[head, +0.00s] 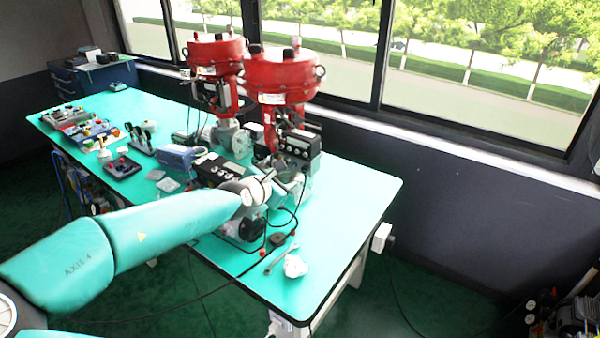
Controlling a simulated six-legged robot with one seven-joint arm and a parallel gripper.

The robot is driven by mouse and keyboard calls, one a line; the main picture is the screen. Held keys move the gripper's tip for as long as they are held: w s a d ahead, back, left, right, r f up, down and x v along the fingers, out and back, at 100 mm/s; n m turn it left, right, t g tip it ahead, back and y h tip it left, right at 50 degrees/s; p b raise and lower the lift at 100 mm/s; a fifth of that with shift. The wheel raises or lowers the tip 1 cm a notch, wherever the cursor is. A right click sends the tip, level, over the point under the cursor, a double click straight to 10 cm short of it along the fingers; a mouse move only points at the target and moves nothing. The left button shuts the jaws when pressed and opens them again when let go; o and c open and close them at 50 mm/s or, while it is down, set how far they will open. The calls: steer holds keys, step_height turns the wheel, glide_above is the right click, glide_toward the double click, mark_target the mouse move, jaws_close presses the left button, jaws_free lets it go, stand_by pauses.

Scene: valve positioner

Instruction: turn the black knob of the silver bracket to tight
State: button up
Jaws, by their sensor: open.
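My teal arm reaches in from the lower left. Its grey wrist and my gripper (291,186) are at the front red-topped valve (283,82), low beside its body. My gripper is open; its fingers are small and blend with the grey metal behind them. The silver bracket and its black knob cannot be told apart from the dark and metal parts around my wrist. Whether my fingers touch the knob cannot be seen.
A second red-topped valve (215,62) stands behind. The green table (352,185) is clear at right. A wrench (279,259) and a whitish lump (295,266) lie near the front edge. Black cables hang there. Trays and instruments (122,167) fill the left side.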

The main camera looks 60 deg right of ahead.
mark_target(304, 170)
steer(key=x, duration=1.2)
steer(key=shift+f, duration=0.1)
jaws_close()
